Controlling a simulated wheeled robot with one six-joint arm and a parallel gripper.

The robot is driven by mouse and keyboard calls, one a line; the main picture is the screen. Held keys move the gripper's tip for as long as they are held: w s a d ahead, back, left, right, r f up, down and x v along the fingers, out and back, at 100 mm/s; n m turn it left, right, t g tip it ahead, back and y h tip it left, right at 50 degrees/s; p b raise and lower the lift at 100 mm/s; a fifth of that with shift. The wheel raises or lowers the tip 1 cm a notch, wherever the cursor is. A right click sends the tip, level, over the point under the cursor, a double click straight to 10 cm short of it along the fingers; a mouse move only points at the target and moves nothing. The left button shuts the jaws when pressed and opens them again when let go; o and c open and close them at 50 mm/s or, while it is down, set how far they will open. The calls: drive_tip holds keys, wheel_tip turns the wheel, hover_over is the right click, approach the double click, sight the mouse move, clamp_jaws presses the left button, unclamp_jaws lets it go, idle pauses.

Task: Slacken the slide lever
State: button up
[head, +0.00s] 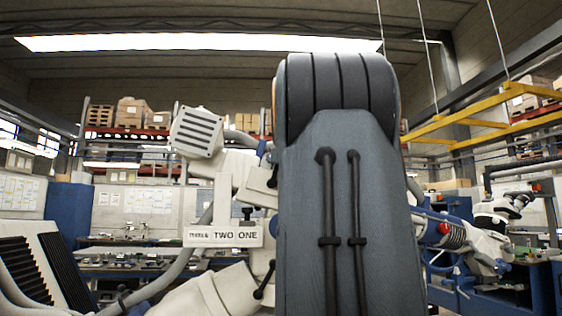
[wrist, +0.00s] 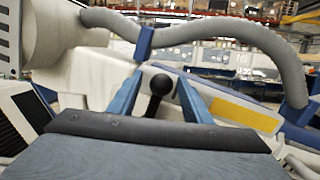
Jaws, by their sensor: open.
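In the wrist view, a black lever (wrist: 158,92) with a rounded end stands out from a white housing. My gripper (wrist: 161,80) is open, with one blue finger to the left of the lever and the other to the right. The lever shows between the fingers, and I see no clear contact; the depth between them is hard to judge. In the head view, my own arm hides the gripper. There, a black lever (head: 264,281) sits low on the white microscope arm (head: 222,185), just left of my arm. I cannot tell whether it is the same lever.
A thick grey hose (wrist: 215,32) arches over the lever's housing. A yellow strip (wrist: 240,113) lies right of my gripper. Workbenches and shelves stand behind.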

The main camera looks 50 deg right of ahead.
drive_tip(key=b+v, duration=0.2)
drive_tip(key=v, duration=0.5)
drive_tip(key=shift+s+a, duration=0.25)
drive_tip(key=shift+s, duration=0.1)
drive_tip(key=shift+f, duration=0.1)
